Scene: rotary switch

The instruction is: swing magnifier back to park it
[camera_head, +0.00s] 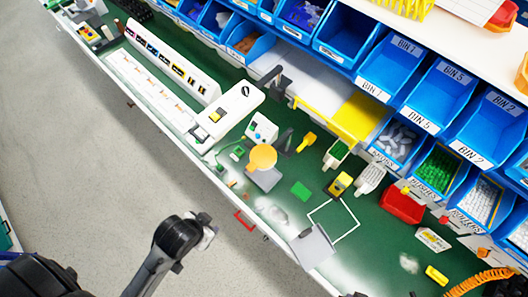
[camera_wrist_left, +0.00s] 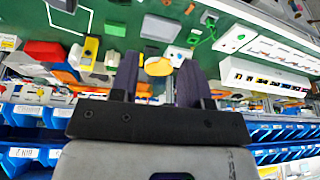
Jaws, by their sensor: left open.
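A round yellow-orange disc (camera_head: 262,157), which looks like the magnifier head, stands over the green bench next to a grey block. A dark post (camera_head: 284,140) is just behind it; I cannot tell how they join. In the left wrist view the disc (camera_wrist_left: 158,67) shows between my fingers, beyond the tips. My left gripper (camera_head: 206,232) is in front of the bench edge, apart from the disc. In the left wrist view its dark fingers (camera_wrist_left: 158,60) are spread and empty. My right gripper is not in view.
A white device with a yellow switch (camera_head: 217,115) stands left of the disc. Blue bins (camera_head: 390,68) line the back. The floor before the bench is open.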

